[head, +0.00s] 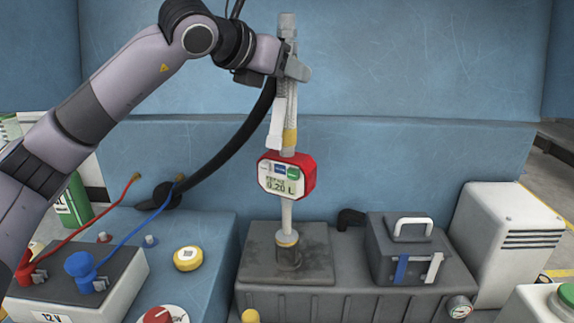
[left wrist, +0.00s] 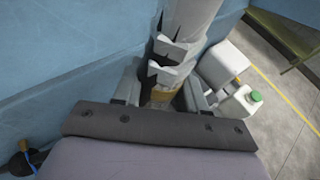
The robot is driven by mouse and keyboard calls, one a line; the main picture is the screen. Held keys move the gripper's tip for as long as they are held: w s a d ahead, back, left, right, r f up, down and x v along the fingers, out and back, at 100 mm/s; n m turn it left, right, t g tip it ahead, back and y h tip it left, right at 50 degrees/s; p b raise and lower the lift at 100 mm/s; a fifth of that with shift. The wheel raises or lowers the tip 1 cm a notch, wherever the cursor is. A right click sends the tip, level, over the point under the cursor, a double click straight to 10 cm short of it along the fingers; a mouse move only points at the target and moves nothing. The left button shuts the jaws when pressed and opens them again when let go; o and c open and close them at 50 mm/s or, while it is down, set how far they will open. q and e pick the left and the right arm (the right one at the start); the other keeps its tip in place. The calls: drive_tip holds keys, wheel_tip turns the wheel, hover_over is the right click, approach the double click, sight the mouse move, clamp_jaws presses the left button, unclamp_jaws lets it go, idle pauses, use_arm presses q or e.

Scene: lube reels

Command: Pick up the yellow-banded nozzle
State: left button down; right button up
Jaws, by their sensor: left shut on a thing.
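The yellow-banded nozzle (head: 290,138) stands upright, with a grey and white handle, a red-cased digital meter reading 0.20 L (head: 287,178) and a pale spout below. The spout's lower end meets a yellow-ringed dark holder (head: 288,258); I cannot tell how deep it sits. My left gripper (head: 292,68) is shut on the upper part of the nozzle, above the yellow band. In the left wrist view the nozzle (left wrist: 192,20) runs up between the fingers of my left gripper (left wrist: 162,90). My right gripper is not in view.
The holder stands on a grey bench (head: 330,303). A dark box with a white handle (head: 405,255) and a white cabinet (head: 510,230) stand to the right. A battery with red and blue clamps (head: 85,285) and a yellow cap (head: 188,259) are left. A black hose (head: 235,140) hangs behind.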

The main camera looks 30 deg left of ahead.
use_arm(q)
wheel_tip(320, 180, up, 20)
drive_tip(key=p, duration=0.1)
drive_tip(key=shift+p, duration=0.4)
idle(0.6)
drive_tip(key=shift+r, duration=0.1)
idle(0.4)
